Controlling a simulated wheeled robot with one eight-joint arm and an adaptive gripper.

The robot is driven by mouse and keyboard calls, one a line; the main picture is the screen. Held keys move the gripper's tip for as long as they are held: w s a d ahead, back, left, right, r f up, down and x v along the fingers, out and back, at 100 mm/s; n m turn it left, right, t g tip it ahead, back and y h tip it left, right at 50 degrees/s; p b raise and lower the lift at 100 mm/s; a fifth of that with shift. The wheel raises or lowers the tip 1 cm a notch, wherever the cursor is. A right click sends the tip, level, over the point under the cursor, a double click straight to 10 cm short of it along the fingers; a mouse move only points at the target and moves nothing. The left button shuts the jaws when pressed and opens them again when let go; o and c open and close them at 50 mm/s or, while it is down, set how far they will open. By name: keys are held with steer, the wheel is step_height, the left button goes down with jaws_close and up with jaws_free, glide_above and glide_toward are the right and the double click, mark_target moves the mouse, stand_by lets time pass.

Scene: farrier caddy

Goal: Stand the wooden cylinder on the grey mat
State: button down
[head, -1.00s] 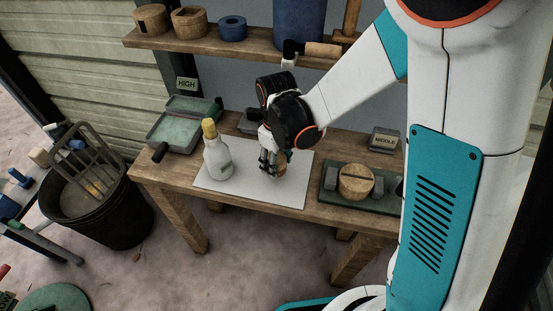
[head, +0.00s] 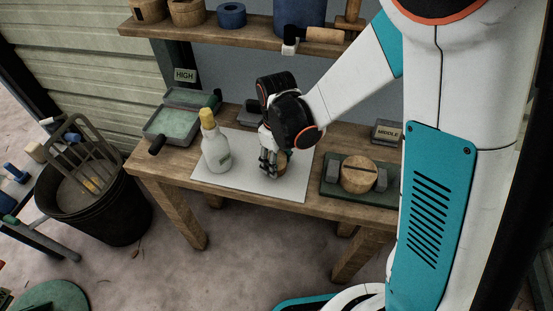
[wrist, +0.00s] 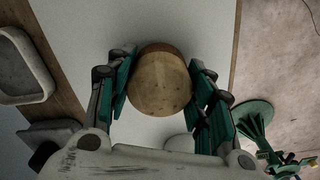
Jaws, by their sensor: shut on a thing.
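The wooden cylinder (wrist: 160,87) shows its round, pale end in the wrist view, with a darker band of its side at the top. My gripper (wrist: 161,85) is shut on it, one green finger on each side. In the head view the cylinder (head: 282,161) is partly hidden by my gripper (head: 270,167), above the right part of the grey mat (head: 240,180). The mat, a pale sheet on the workbench, also shows in the wrist view (wrist: 90,25). I cannot tell whether the cylinder touches it.
A white bottle with a yellow cap (head: 215,147) stands on the mat's left part. A green tray (head: 172,127) lies left of the mat. A dark green board with a round wooden block (head: 358,174) lies right. A shelf (head: 205,27) hangs behind. The mat's front is clear.

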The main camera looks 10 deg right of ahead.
steer(key=shift+f+b, duration=0.3)
steer(key=shift+f, duration=0.1)
steer(key=c, duration=0.7)
jaws_free()
step_height(320, 180, up, 12)
steer(key=shift+r, duration=0.1)
